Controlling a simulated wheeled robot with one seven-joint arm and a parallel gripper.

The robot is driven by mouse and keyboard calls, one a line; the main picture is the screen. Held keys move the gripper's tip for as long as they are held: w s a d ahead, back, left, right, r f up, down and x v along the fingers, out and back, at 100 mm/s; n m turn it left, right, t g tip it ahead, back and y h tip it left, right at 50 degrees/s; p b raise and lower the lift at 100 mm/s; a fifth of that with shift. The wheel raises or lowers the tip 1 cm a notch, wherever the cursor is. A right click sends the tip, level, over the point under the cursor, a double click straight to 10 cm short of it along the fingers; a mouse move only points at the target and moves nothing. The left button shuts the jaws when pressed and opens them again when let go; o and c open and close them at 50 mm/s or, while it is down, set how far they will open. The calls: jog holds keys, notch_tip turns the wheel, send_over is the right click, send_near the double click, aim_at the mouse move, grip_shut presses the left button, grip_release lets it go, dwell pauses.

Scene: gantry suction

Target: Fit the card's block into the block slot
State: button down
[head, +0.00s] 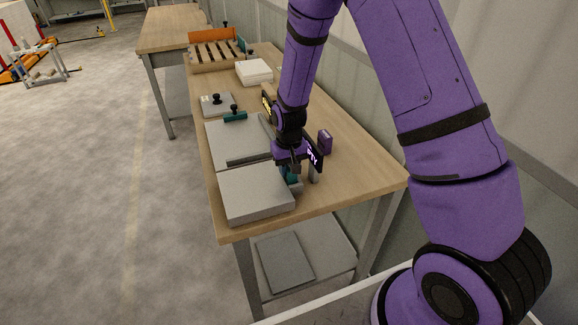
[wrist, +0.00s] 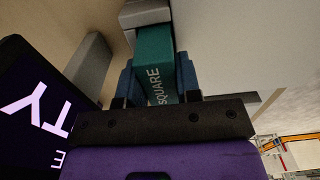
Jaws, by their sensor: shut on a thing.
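My gripper (wrist: 160,85) is shut on a teal block (wrist: 153,62) lettered SQUARE, with a blue finger on each side of it. A grey piece (wrist: 145,15) lies at the block's far end; I cannot tell whether it is joined to the block. In the head view my gripper (head: 290,168) is low at the right end of a pale grey box (head: 255,192), with a bit of teal (head: 291,178) showing beneath it. A dark card-like sign (head: 313,155) with white letters ending in TY stands close beside the gripper. No block slot can be made out for certain.
On the bench (head: 350,165), a grey plate (head: 232,135) with a raised bar lies beyond the box. A teal piece with a black knob (head: 235,115), a white box (head: 254,72) and a slotted wooden rack (head: 215,55) stand farther back. A purple block (head: 324,140) is nearby.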

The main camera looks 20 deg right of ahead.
aim_at(289, 165)
jog(key=shift+f, duration=0.2)
jog(key=c, duration=0.7)
grip_release()
jog(key=shift+c, duration=0.2)
jog(key=shift+r, duration=0.1)
notch_tip(289, 165, up, 11)
jog(key=shift+f, duration=0.2)
